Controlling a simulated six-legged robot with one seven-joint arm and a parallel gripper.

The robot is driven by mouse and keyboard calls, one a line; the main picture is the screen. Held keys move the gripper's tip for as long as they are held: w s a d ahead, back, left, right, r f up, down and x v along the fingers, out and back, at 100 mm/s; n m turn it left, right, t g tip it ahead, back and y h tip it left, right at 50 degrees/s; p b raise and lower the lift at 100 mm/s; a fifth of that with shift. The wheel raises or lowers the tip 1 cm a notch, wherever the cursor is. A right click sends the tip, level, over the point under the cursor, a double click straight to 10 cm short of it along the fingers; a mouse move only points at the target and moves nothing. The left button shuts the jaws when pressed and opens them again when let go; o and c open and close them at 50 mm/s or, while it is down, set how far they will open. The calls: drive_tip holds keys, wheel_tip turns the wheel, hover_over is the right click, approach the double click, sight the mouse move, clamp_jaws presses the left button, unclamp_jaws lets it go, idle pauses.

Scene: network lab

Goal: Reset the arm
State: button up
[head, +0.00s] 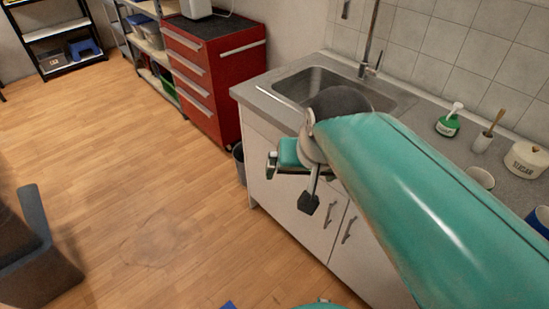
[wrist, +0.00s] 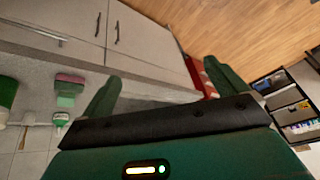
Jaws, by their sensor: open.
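My green arm reaches from the lower right over the counter in the head view. My gripper (head: 290,186) is at its end, in front of the cabinet doors and below the sink's front edge. In the wrist view, the two green fingers of my gripper (wrist: 163,88) stand wide apart with nothing between them. The gripper is open and empty. The arm hides part of the counter and cabinet.
The sink (head: 310,85) is set in the grey counter (head: 415,112). A green soap bottle (head: 447,124), a brush holder (head: 481,142) and a white pot (head: 525,160) stand at the back. A red drawer cabinet (head: 213,85) and bin (head: 239,163) are left. Wooden floor (head: 130,150) is open.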

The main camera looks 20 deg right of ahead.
drive_tip(key=s+a+f+n, duration=0.2)
drive_tip(key=s+a+n, duration=0.1)
drive_tip(key=shift+s+n+t, duration=0.1)
drive_tip(key=shift+n+t, duration=0.2)
